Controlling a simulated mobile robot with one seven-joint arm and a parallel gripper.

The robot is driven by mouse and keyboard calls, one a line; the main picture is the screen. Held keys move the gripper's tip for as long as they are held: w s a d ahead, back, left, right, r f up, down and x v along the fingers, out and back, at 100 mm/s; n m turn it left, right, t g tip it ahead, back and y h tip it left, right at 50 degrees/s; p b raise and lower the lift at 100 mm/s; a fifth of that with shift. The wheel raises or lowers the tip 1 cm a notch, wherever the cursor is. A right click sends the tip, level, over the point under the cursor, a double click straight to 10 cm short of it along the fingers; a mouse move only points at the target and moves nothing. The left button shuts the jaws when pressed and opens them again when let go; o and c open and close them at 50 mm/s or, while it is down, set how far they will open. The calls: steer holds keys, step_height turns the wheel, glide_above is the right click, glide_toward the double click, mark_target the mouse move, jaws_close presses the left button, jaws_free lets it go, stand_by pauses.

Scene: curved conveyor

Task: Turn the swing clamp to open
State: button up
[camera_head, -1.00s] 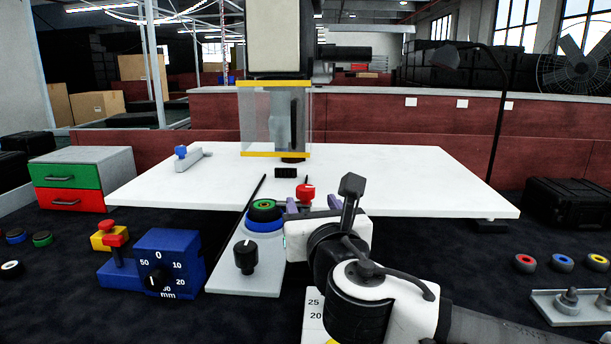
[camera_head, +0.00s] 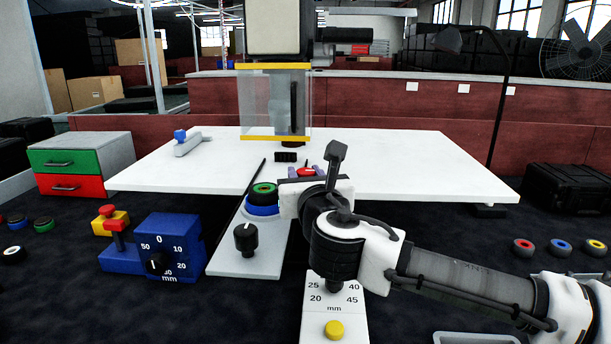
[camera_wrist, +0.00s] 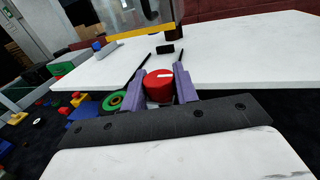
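A grey bar with a blue knob (camera_head: 187,143), shaped like a swing clamp, lies on the left of the white table; it is small in the wrist view (camera_wrist: 97,46). A red round knob (camera_wrist: 158,86) with a white line on top stands near the table's front edge. In the head view the red knob (camera_head: 306,172) is mostly hidden by my wrist. My gripper (camera_wrist: 160,72) has its two purple fingers apart, one on each side of the red knob. I see a narrow gap at the right finger; contact on the left is unclear.
A green-topped blue round part (camera_head: 263,193) and a black dial (camera_head: 246,238) sit on a grey plate left of my gripper. A blue dial box (camera_head: 168,247) is further left. A clear guard (camera_head: 275,102) hangs over the table. The table's right half is clear.

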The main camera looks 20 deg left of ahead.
steer(key=shift+c, duration=1.3)
